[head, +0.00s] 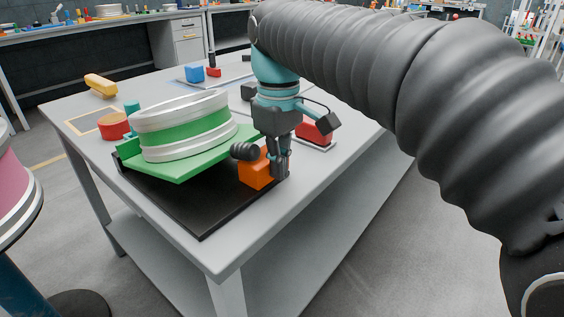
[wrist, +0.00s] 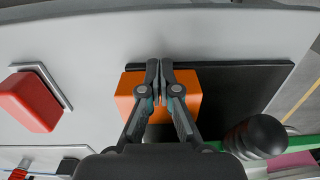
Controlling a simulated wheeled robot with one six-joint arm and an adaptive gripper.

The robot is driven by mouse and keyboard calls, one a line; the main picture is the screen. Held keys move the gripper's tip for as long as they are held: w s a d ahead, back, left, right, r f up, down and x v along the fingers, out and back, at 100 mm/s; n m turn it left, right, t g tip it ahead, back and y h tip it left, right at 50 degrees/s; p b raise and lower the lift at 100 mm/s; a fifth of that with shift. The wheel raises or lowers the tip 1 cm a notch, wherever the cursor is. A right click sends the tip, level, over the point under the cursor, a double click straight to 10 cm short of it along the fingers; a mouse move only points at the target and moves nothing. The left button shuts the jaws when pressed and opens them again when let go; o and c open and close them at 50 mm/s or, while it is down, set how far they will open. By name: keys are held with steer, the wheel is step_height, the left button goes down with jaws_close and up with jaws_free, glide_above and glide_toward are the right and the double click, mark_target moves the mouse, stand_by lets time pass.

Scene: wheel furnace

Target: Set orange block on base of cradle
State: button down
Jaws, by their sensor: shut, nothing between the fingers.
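The orange block (head: 255,174) is at the right end of the black cradle base (head: 201,222), close beside the green tilted plate (head: 180,172). In the wrist view the orange block (wrist: 131,88) overlaps the end of the black base (wrist: 262,78); I cannot tell whether its whole underside rests on it. My gripper (head: 281,174) points down at the block's right side in the head view. Its fingertips (wrist: 160,68) are together and empty, in front of the block in the wrist view. The fingers hide the block's middle.
A white and green wheel (head: 185,136) lies on the green plate. A black ball knob (head: 243,151) sticks out next to the block. A red block (head: 314,133) stands in a holder behind my gripper. A red round piece (head: 114,126) and yellow piece (head: 100,85) lie farther left.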

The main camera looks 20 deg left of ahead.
steer(key=d, duration=0.1)
steer(key=s+d, duration=0.1)
steer(key=d, duration=0.1)
steer(key=shift+s+d+b, duration=0.2)
steer(key=shift+d+b, duration=0.1)
steer(key=shift+b, duration=0.05)
step_height(320, 180, up, 10)
steer(key=p, duration=0.2)
steer(key=w+f+m, duration=0.1)
steer(key=f, duration=0.1)
steer(key=a+f+m, duration=0.1)
steer(key=f, duration=0.1)
steer(key=w+f+t+y, duration=0.1)
steer(key=f, duration=0.1)
steer(key=shift+w+a+m, duration=0.3)
steer(key=shift+m, duration=0.1)
steer(key=s+d+f+m+t, duration=0.1)
steer(key=s+d+f+m, duration=0.2)
steer(key=d, duration=0.6)
steer(key=s+d+f+m+t, duration=0.2)
steer(key=s+d+f+m, duration=0.2)
steer(key=d+f, duration=0.3)
steer(key=s+d+f+m+t+h, duration=0.1)
steer(key=s+d+f+m, duration=0.2)
steer(key=d, duration=0.9)
steer(key=s+f, duration=0.2)
steer(key=s, duration=0.1)
steer(key=shift+f+m+t, duration=0.15)
steer(key=shift+m+t, duration=0.15)
